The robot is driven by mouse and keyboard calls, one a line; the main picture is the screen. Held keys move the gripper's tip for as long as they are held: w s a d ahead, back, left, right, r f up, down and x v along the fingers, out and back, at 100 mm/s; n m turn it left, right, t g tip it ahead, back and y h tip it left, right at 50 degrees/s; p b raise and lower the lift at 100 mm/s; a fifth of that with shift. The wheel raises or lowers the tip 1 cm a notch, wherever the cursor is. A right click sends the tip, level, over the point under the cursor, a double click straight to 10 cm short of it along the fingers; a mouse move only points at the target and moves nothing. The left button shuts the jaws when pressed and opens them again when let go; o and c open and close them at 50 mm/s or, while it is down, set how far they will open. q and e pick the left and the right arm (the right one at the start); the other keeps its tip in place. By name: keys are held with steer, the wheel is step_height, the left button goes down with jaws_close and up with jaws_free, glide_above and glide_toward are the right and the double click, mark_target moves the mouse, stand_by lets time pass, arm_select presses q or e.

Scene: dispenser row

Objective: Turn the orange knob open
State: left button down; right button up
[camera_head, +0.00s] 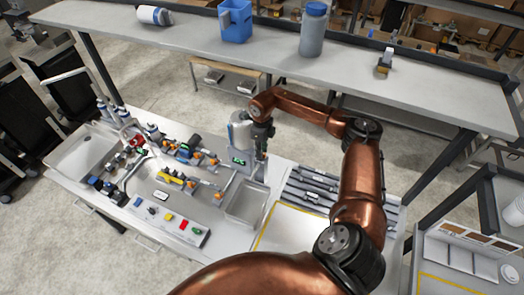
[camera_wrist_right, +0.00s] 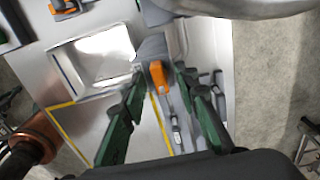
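The orange knob (camera_wrist_right: 158,77) shows in the right wrist view, on a grey part (camera_wrist_right: 152,47) of the dispenser. My right gripper (camera_wrist_right: 160,72) is open, with one green finger on each side of the knob. Gaps show between knob and fingers; I cannot tell whether their tips touch anything. In the head view the grey dispenser (camera_head: 240,138) stands at the back of the bench, with my right gripper (camera_head: 262,138) against its right side. The knob is not clearly visible there. My left gripper is not in view.
A metal basin (camera_head: 247,203) sits in front of the dispenser. Valves and pipes (camera_head: 177,180) with other orange parts lie to its left. Dark rails (camera_head: 312,190) lie to the right. A raised shelf (camera_head: 270,42) with a blue bin (camera_head: 235,22) runs behind.

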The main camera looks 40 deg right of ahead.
steer(key=shift+c, duration=1.4)
jaws_close()
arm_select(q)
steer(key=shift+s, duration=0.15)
